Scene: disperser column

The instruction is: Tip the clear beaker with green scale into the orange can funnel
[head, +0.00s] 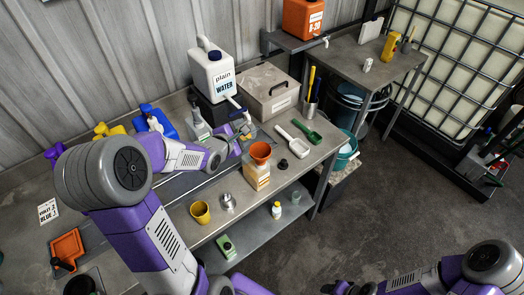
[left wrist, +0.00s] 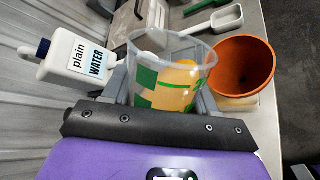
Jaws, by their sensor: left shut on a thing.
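The clear beaker with green scale (left wrist: 150,85) is between the fingers of my left gripper (left wrist: 165,95), which is shut on it. Something yellow-orange shows in or through the beaker. The orange funnel (head: 260,151) stands in the mouth of a can with an orange and white label (head: 257,178) near the bench's front edge. In the left wrist view the funnel (left wrist: 243,65) is just right of the beaker, its wide mouth open. In the head view the beaker is hard to make out beside the funnel; its tilt is unclear. My right gripper (head: 342,287) is low at the bottom edge, small and dark.
The white plain water jug (head: 212,72) stands behind on a dark block. A yellow cup (head: 200,212) and a metal vessel (head: 227,202) stand in front.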

